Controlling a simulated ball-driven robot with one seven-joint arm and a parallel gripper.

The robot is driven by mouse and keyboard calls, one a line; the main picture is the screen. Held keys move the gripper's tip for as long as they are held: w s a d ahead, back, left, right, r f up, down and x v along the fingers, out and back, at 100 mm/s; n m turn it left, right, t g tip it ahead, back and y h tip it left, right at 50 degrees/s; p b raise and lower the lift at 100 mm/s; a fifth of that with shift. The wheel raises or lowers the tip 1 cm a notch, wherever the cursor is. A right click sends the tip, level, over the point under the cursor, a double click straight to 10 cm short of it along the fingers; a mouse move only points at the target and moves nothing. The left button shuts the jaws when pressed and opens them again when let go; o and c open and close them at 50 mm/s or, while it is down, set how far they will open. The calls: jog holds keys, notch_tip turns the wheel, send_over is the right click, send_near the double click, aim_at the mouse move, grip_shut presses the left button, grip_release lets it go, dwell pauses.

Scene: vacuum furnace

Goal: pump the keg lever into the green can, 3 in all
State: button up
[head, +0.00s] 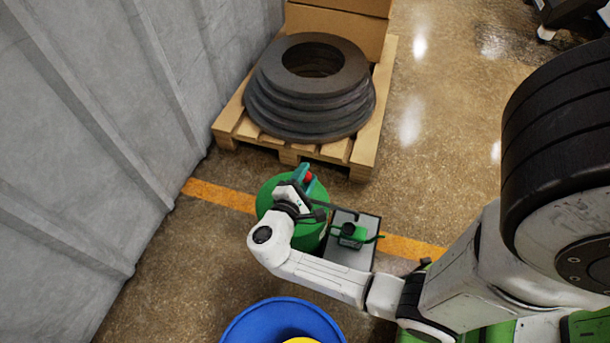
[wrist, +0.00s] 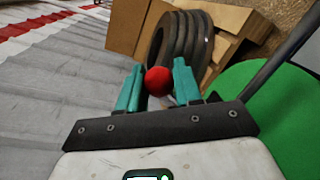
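The green keg (head: 265,196) stands on the floor by the orange line, partly hidden by my arm. Its top fills the right of the wrist view (wrist: 290,125). My gripper (head: 305,177) is over the keg. In the wrist view its teal fingers (wrist: 158,78) are shut on a red ball knob (wrist: 158,81), one finger against each side. The knob appears to be the lever's end; the lever rod behind it is hidden. The small green can (head: 352,233) sits on a grey stand (head: 348,254) right of the keg. Its inside cannot be seen.
A blue drum (head: 245,327) with a yellow part stands at the bottom. Behind the keg, a wooden pallet (head: 365,147) carries stacked dark rings (head: 310,100) and cardboard boxes (head: 340,30). A grey ribbed wall (head: 90,130) closes the left side.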

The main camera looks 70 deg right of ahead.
jog(key=o, duration=0.4)
jog(key=shift+a, duration=0.1)
jog(key=a+r+p, duration=0.1)
jog(key=a+p, duration=0.1)
jog(key=a, duration=0.8)
jog(key=shift+w+a, duration=0.25)
jog(key=shift+w, duration=0.05)
jog(key=shift+r, duration=0.1)
